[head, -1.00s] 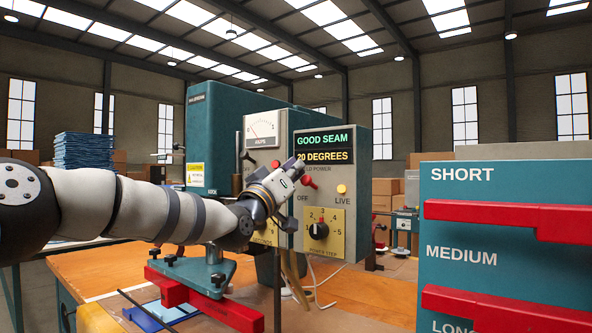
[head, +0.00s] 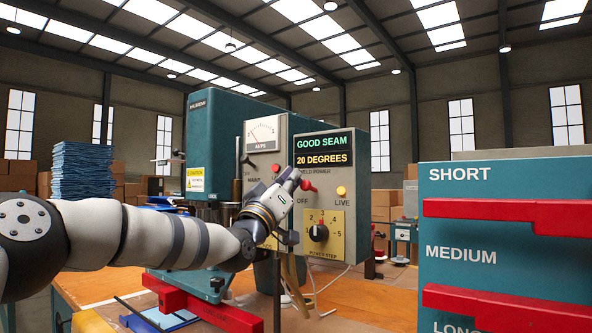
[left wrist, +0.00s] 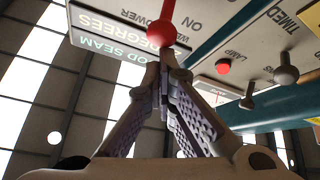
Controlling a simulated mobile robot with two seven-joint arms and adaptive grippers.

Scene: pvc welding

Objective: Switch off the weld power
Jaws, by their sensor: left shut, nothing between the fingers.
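The weld power lever (head: 308,187) is a red handle with a round knob on the grey control panel, between the WELD POWER label and the OFF label. My left gripper (head: 297,175) is shut and empty, just left of the lever in the head view. In the left wrist view its closed fingertips (left wrist: 163,68) are at the red knob (left wrist: 162,33), close below it in the picture; I cannot tell whether they touch. The ON label (left wrist: 195,27) shows there too. The LIVE lamp (head: 341,191) is yellow. My right gripper is out of view.
Below the lever is a yellow power step dial (head: 319,232). The screen (head: 323,150) reads GOOD SEAM, 20 DEGREES. A teal rack with red bars (head: 500,190) stands at right.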

